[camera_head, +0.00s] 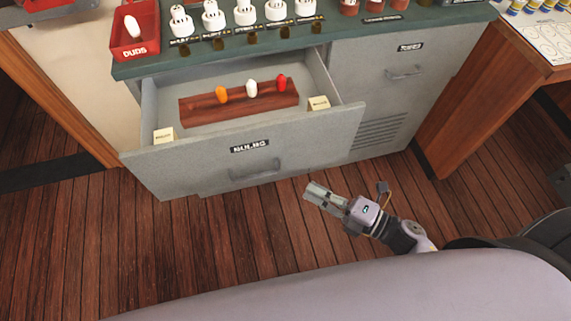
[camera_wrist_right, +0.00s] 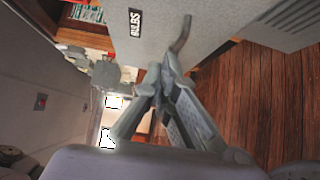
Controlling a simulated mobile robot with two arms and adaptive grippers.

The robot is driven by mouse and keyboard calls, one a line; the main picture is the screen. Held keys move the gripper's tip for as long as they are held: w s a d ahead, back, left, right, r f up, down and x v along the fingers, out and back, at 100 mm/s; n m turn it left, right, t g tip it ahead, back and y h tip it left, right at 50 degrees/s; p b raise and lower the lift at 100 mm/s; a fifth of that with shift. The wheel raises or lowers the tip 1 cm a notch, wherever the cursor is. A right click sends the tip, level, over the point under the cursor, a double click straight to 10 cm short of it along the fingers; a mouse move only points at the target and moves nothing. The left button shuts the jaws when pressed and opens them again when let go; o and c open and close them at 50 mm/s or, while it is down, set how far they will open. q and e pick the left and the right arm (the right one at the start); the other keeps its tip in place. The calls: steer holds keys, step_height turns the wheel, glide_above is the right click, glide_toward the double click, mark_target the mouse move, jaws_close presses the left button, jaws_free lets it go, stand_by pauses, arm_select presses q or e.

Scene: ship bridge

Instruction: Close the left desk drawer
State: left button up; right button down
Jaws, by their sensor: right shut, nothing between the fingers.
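The left desk drawer (camera_head: 205,168) is pulled out from the grey desk in the head view. Its front carries a dark label and a grey bar handle (camera_head: 254,170). Inside lies a brown wooden block (camera_head: 205,107) with an orange, a white and a red bulb standing in it. My right gripper (camera_head: 312,191) is shut and empty, in front of and to the right of the handle, apart from it in the head view. In the right wrist view, the shut fingers (camera_wrist_right: 170,75) point toward the drawer front and its handle (camera_wrist_right: 182,35). My left gripper is in neither view.
The green desk top (camera_head: 290,40) holds several white bulbs and a red tray (camera_head: 133,32) with one white bulb. A closed right drawer (camera_head: 405,73) sits beside the open one. A wooden table (camera_head: 490,85) stands at the right. The plank floor before the drawer is clear.

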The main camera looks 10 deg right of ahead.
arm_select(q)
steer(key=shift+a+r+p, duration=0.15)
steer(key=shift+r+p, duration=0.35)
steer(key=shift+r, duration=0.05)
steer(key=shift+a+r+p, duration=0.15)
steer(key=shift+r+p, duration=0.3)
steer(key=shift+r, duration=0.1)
arm_select(e)
steer(key=shift+w+a, duration=1)
steer(key=shift+w, duration=0.55)
steer(key=shift+w+a, duration=0.95)
steer(key=shift+w, duration=0.6)
steer(key=shift+w+a, duration=1)
steer(key=shift+w, duration=0.55)
steer(key=shift+w, duration=0.1)
